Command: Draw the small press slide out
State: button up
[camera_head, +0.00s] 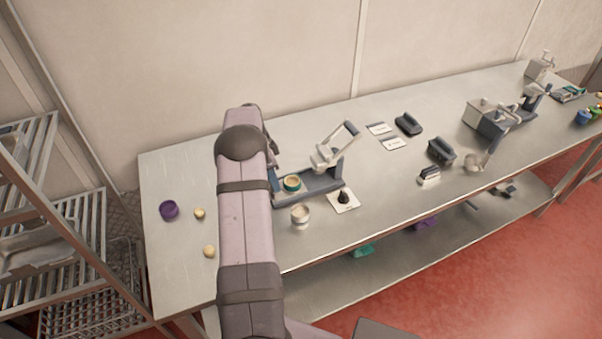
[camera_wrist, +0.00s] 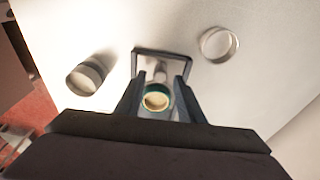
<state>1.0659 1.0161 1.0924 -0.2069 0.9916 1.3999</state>
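The small press (camera_head: 325,180) stands near the left end of the metal table, with its pale lever raised. A green ring with pale yellow contents (camera_head: 292,184) sits at the left of its dark base, and my arm hides part of that end. In the wrist view my gripper (camera_wrist: 160,84) has its two dark fingers apart. The green ring (camera_wrist: 144,104) shows between them, but I cannot tell if they touch anything. A dark rectangular frame (camera_wrist: 163,50) shows beyond the fingertips; I cannot tell if it is the slide. My gripper is hidden behind my arm in the head view.
A pale metal cup (camera_head: 300,215) and a white card with a black knob-like piece (camera_head: 343,197) are close in front of the press. A purple ring (camera_head: 169,210) and small dough-coloured balls (camera_head: 209,251) lie left of my arm. More tools stand farther right.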

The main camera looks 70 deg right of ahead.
jog(key=shift+r+p, duration=1.15)
jog(key=shift+r, duration=1.2)
jog(key=shift+r, duration=0.15)
notch_tip(320, 180, up, 7)
jog(key=p, duration=0.4)
